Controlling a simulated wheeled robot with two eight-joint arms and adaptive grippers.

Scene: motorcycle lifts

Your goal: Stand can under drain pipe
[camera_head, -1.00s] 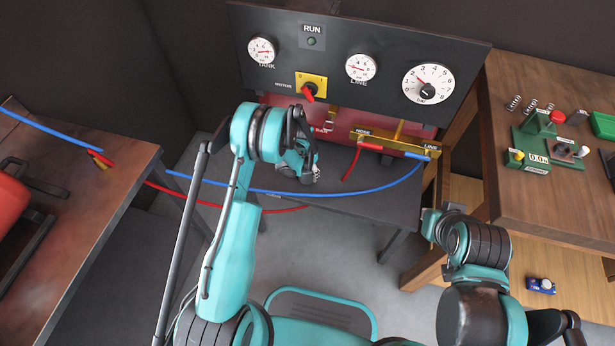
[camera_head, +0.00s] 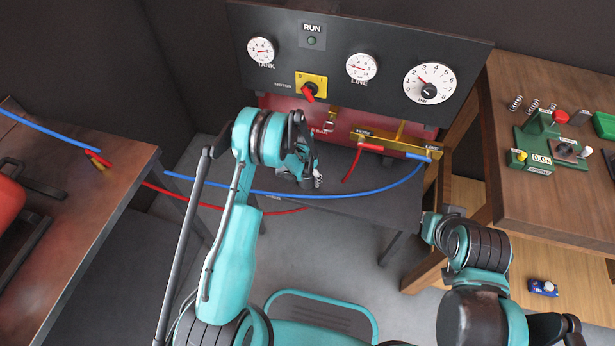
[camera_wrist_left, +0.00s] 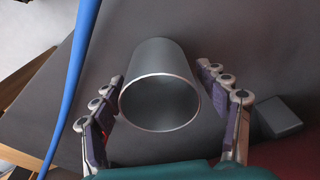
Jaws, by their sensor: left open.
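In the left wrist view a grey metal can (camera_wrist_left: 160,88) shows its open round mouth towards the camera. My left gripper (camera_wrist_left: 163,85) is open, with one finger on each side of the can and visible gaps to it. In the head view the left gripper (camera_head: 312,182) is over the dark bench in front of the panel, and I cannot make out the can there. A brass drain fitting (camera_head: 331,117), its label partly covered, is under the panel on the red tank. My right arm's end (camera_head: 434,226) is at the right; its jaws cannot be made out.
A blue hose (camera_head: 350,194) and a red hose (camera_head: 352,165) cross the dark bench (camera_head: 385,200). The brass hose block (camera_head: 395,140) is right of the drain fitting. Wooden tables stand left (camera_head: 75,245) and right (camera_head: 510,90).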

